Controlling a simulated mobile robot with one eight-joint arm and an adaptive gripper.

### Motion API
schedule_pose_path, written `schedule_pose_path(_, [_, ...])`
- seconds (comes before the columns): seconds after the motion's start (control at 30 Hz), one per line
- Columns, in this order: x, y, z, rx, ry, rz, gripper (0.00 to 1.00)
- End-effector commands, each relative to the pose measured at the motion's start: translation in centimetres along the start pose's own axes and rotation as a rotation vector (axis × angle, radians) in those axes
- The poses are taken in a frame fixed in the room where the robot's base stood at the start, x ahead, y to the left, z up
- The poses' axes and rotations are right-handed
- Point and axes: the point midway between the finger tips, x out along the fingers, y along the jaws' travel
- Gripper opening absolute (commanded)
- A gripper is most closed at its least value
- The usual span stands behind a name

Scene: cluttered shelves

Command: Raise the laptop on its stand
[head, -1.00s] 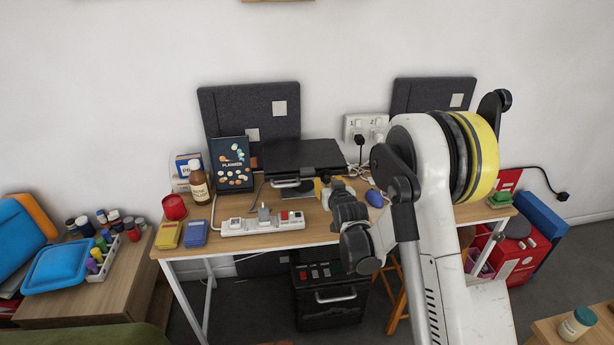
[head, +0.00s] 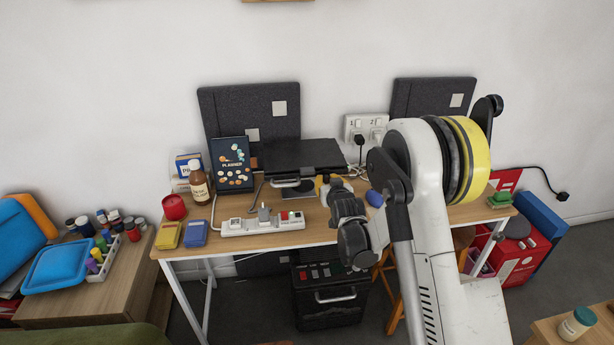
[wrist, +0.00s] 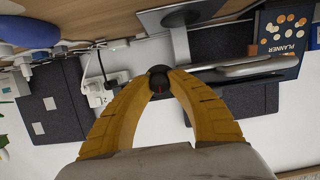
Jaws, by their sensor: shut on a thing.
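The dark laptop (head: 303,155) rests on its stand at the back middle of the desk. The stand's dark base (head: 303,192) shows below it in the head view. The wrist view, which is upside down, shows the base (wrist: 205,12), the pale post (wrist: 181,45) and the laptop's edge (wrist: 250,68). My gripper (wrist: 160,78) has yellow fingers shut on a round black knob (wrist: 159,83), beside the post. How the knob joins the stand is hidden. In the head view my gripper (head: 327,185) is at the laptop's front right, mostly behind my arm.
A power strip (head: 262,224) lies along the desk's front. A blue mouse-like object (head: 375,198) lies right of my gripper. Wall sockets (head: 366,128) and cables are behind.

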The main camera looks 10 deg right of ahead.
Motion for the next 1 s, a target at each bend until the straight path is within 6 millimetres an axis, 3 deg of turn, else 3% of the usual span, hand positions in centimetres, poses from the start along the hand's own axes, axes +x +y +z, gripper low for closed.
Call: schedule_pose_path(1.0, [-1.7,0.0,-5.6,0.0,0.004,0.0,0.0])
